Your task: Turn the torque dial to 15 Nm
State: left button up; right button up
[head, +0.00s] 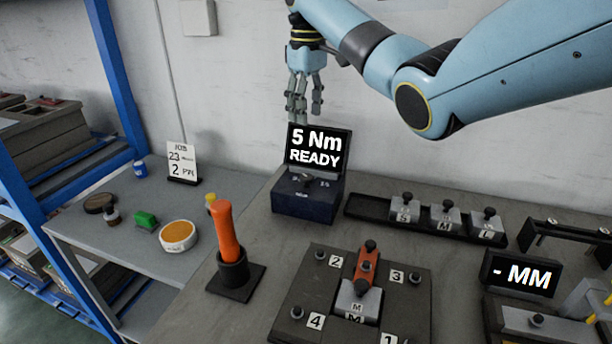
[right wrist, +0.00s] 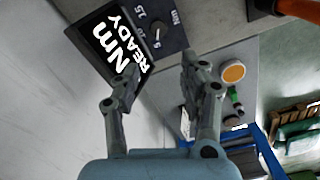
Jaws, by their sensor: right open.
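The torque unit is a dark blue box (head: 307,205) on the bench, with an upright screen (head: 316,150) reading "5 Nm READY". Its torque dial (head: 305,180) is a small dark knob on the top face, in front of the screen. In the right wrist view the dial (right wrist: 157,29) sits among white scale numbers, and the screen (right wrist: 118,45) is beside it. My right gripper (head: 306,108) points down just above and behind the screen, apart from the dial. Its two fingers (right wrist: 159,70) are spread and empty. My left gripper is not in view.
An orange screwdriver (head: 228,232) stands in a black holder left of the unit. A rack (head: 370,210) with blocks S, M and L lies to the right. A numbered fixture plate (head: 310,270) is in front. A "- MM" display (head: 521,277) stands at right. A wall is close behind.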

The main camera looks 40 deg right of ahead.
jog(key=b, duration=0.5)
send_over(307, 177)
notch_tip(307, 177, down, 6)
notch_tip(307, 177, down, 11)
jog(key=shift+w+r, duration=0.1)
jog(key=shift+r, duration=0.1)
jog(key=shift+c, duration=0.3)
